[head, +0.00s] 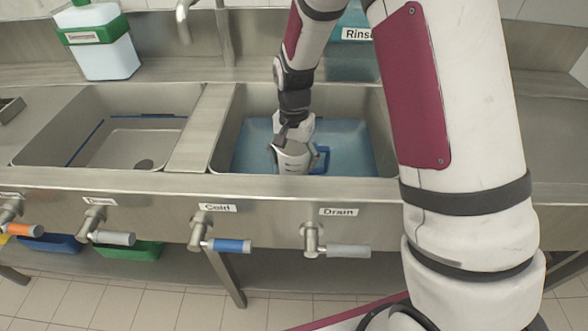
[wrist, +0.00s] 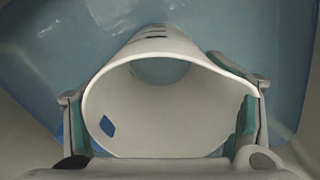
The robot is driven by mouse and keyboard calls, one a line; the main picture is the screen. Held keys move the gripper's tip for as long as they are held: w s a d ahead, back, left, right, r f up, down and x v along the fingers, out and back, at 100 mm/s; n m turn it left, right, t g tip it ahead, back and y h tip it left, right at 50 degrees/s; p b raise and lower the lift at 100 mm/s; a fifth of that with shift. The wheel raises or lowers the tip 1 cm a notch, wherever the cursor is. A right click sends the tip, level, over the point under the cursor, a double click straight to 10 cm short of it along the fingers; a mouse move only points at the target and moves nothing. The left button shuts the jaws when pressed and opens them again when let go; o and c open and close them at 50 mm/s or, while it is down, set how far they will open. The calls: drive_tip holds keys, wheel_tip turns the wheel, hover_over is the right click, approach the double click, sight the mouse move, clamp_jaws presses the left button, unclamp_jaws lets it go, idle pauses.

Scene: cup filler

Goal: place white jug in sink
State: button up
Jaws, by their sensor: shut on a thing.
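The white jug (head: 292,161) with a blue handle (head: 322,158) is in the right-hand sink basin (head: 225,130), above or in its blue contents (head: 350,145). I cannot tell whether it touches the bottom. My gripper (head: 292,142) reaches down from above and is shut on the jug. In the wrist view, the jug (wrist: 150,110) shows its open mouth toward the camera, and its inside looks empty. My gripper's fingers (wrist: 160,118), with teal pads, stand on both sides of the jug's rim.
A left basin (head: 140,140) looks empty, with a metal divider (head: 203,125) between the basins. A green-and-white bottle (head: 100,45) stands at the back left. Lever taps line the front, including the blue one labelled Cold (head: 228,245). A faucet (head: 183,20) hangs behind.

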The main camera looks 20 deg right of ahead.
sight(295, 144)
drive_tip(key=shift+f, duration=1.85)
drive_tip(key=shift+f, duration=0.1)
drive_tip(key=o, duration=1.2)
drive_tip(key=shift+o, duration=0.2)
wheel_tip(295, 144, up, 12)
drive_tip(key=shift+r+p, duration=0.2)
drive_tip(key=shift+p, duration=0.3)
